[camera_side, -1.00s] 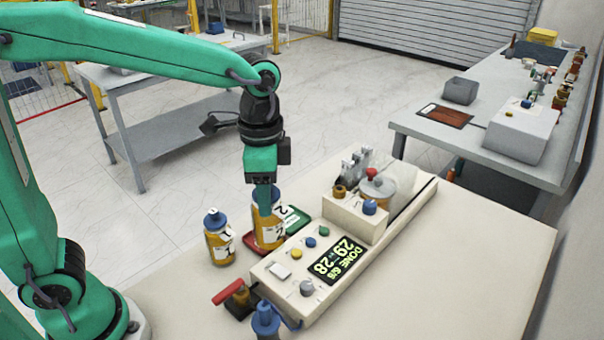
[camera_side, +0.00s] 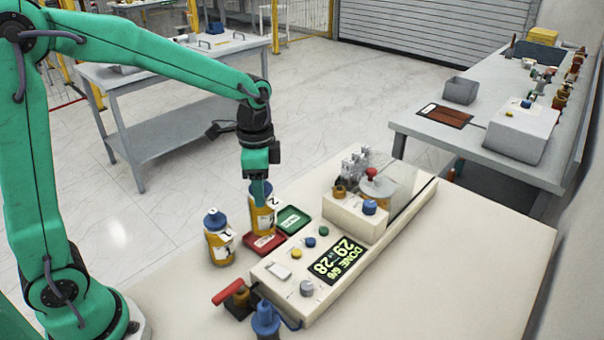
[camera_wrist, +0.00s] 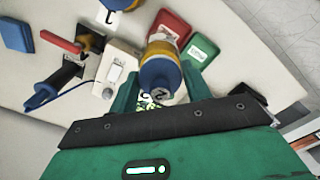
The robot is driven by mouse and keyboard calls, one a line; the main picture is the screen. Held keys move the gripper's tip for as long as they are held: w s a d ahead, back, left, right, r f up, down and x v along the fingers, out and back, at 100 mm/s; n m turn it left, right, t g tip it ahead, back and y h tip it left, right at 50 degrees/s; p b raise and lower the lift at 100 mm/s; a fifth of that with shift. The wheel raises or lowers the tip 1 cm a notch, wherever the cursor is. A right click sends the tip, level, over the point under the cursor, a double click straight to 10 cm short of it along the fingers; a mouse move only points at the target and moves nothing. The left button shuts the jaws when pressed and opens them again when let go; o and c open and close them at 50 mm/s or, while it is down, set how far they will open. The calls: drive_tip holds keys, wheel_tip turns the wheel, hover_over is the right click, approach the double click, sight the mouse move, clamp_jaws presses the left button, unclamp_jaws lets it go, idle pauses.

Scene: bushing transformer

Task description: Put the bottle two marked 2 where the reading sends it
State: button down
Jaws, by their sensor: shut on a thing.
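Bottle two (camera_side: 263,222) is an amber bottle with a white label marked 2; its blue cap shows in the wrist view (camera_wrist: 160,74). My gripper (camera_side: 262,192) is shut on its upper part and holds it upright by the red and green trays. I cannot tell whether its base touches anything. The red tray (camera_side: 265,244) and green tray (camera_side: 293,220) lie side by side and look empty. Bottle one (camera_side: 219,243), marked 1, stands to the left. The tester's display (camera_side: 338,260) shows "DONE 6/6" and the numbers 29 and 28.
The tester (camera_side: 400,222) runs along the table with knobs, buttons and a clear-covered cup. A red-handled switch (camera_side: 237,292) and a blue-topped part (camera_side: 265,318) stand at the front. The table's right side is clear.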

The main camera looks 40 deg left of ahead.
drive_tip(key=shift+w+a+f, duration=0.3)
drive_tip(key=shift+a, duration=0.15)
drive_tip(key=shift+w+a+f, duration=0.3)
drive_tip(key=shift+a, duration=0.15)
drive_tip(key=shift+f, duration=2)
drive_tip(key=c, duration=0.7)
unclamp_jaws()
drive_tip(key=shift+f, duration=0.1)
drive_tip(key=shift+o, duration=0.2)
wheel_tip(320, 180, up, 12)
drive_tip(key=shift+r, duration=0.15)
drive_tip(key=shift+s, duration=0.2)
